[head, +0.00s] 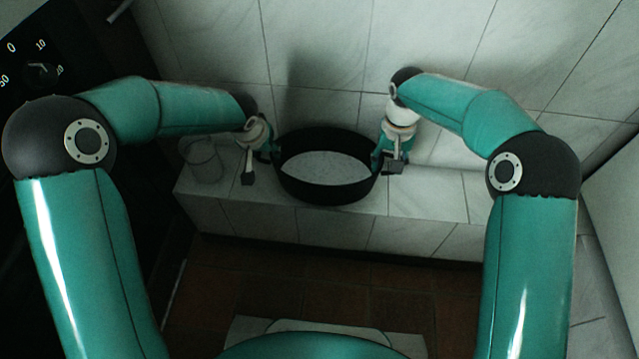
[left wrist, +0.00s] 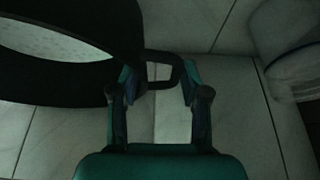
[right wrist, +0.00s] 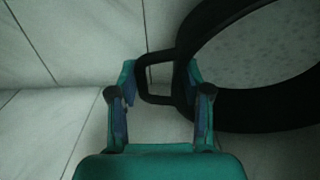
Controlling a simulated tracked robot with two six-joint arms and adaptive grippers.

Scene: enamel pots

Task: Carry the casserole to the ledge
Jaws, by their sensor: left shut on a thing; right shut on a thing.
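The black casserole (head: 328,192) with a pale speckled inside is upright at the tiled ledge (head: 430,197) in the head view. I cannot tell whether its base touches the ledge or is just above it. My left gripper (head: 268,150) is at its left side, shut on the left loop handle, which shows between the fingers in the left wrist view (left wrist: 178,72). My right gripper (head: 381,156) is at its right side, shut on the right loop handle, which shows in the right wrist view (right wrist: 142,78). The casserole's underside is hidden.
A clear glass jar (head: 204,164) stands on the ledge left of the casserole, close to my left gripper. A tiled wall (head: 320,60) rises behind. A dark appliance with a knob (head: 40,74) is at far left. The ledge right of my right gripper is bare.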

